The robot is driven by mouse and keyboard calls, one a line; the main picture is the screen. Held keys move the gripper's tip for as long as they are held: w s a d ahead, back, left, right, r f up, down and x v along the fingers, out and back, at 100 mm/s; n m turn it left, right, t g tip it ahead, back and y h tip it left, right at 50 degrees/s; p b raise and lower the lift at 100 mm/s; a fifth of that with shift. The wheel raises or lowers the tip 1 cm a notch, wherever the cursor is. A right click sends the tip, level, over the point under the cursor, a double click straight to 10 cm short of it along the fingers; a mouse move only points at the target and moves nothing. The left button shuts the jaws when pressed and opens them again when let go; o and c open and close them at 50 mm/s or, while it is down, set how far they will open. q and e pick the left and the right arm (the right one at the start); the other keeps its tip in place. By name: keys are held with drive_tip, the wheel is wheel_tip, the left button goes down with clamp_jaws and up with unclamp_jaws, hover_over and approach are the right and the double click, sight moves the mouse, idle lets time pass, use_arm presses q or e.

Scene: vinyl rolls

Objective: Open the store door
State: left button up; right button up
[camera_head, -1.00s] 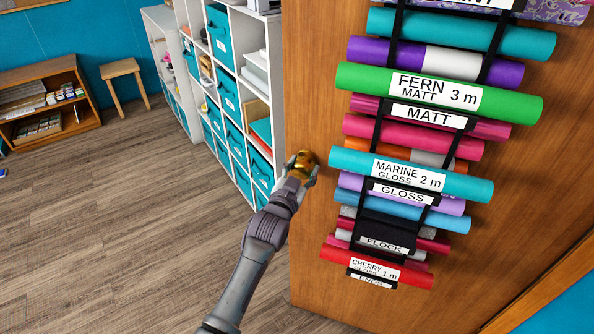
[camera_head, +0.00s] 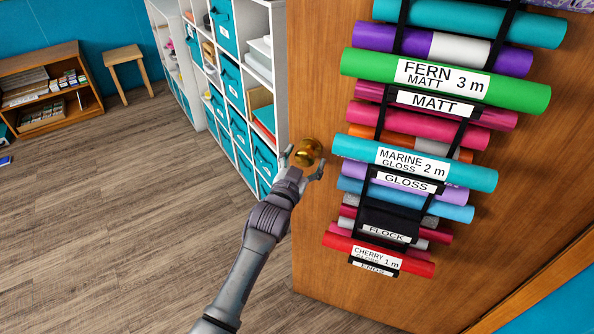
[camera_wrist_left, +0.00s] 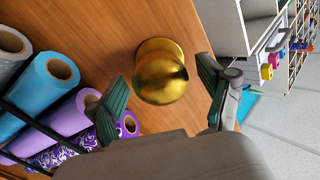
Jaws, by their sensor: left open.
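The store door (camera_head: 312,245) is a brown wooden panel that stands ajar, with the room visible past its left edge. A round brass knob (camera_head: 308,152) sits near that edge. My left gripper (camera_head: 304,166) is at the knob with its fingers spread and apart from it. In the left wrist view the knob (camera_wrist_left: 161,76) lies between and just beyond the two open fingertips (camera_wrist_left: 160,95), with a gap on each side. My right gripper is not in view.
A black rack on the door holds several vinyl rolls, including a green FERN roll (camera_head: 365,64) and a MARINE roll (camera_head: 475,179), right of the knob. White shelving (camera_head: 267,98) with teal bins stands behind the door's edge. Open wooden floor (camera_head: 100,230) lies to the left.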

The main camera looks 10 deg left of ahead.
use_arm(q)
drive_tip(key=v, duration=1.1)
